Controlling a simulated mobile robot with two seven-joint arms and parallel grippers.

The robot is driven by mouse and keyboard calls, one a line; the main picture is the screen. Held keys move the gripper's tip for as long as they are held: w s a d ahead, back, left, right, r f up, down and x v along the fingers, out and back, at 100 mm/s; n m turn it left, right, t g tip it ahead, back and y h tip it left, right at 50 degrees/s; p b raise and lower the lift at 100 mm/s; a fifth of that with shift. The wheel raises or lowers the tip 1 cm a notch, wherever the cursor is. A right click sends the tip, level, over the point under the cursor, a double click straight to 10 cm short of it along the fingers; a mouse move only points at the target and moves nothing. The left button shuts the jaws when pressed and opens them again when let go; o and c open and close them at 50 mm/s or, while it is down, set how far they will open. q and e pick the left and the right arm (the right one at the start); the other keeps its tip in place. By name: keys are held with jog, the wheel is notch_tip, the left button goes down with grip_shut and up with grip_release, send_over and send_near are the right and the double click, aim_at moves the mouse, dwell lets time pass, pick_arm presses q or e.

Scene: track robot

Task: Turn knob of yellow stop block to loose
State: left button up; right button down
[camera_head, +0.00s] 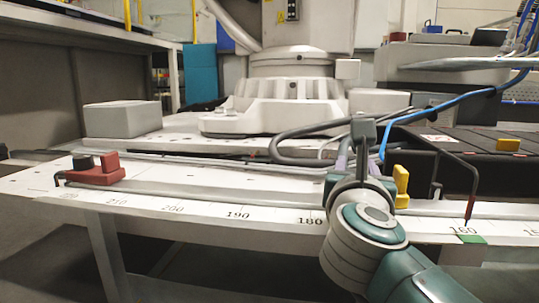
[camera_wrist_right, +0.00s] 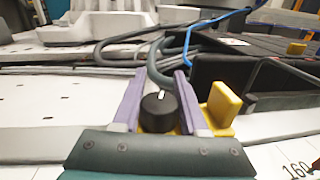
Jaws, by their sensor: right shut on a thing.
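The yellow stop block (camera_head: 402,185) is on the white rail, right of the 180 mark; my right arm hides part of it. In the right wrist view the yellow block (camera_wrist_right: 224,104) has a round black knob (camera_wrist_right: 157,113) with a white mark on its far side. My right gripper (camera_wrist_right: 160,88) has a purple finger on each side of the knob and is shut on it. In the head view this gripper (camera_head: 352,163) is over the rail, mostly behind my wrist, and the knob is hidden. My left gripper is in neither view.
A red stop block (camera_head: 106,172) with a black knob (camera_head: 82,162) is at the rail's left end. A blue cable (camera_head: 440,105) and grey hoses (camera_head: 310,130) run close behind my gripper. The scale between 190 and 210 is clear.

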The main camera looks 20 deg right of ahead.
jog(key=shift+w+a+n+t+y+p, duration=0.1)
jog(key=shift+a+n+t+y+p, duration=0.1)
jog(key=shift+n+t+y+p, duration=0.65)
jog(key=shift+w+a+n+t+y+p, duration=0.1)
jog(key=shift+a+n+t+y+p, duration=0.15)
jog(key=shift+n+y, duration=0.7)
jog(key=shift+w+a+n+t+y+p, duration=0.1)
jog(key=shift+n+t+y+p, duration=0.45)
jog(key=shift+y, duration=1.15)
jog(key=shift+c, duration=2.2)
grip_release()
jog(key=shift+a, duration=0.1)
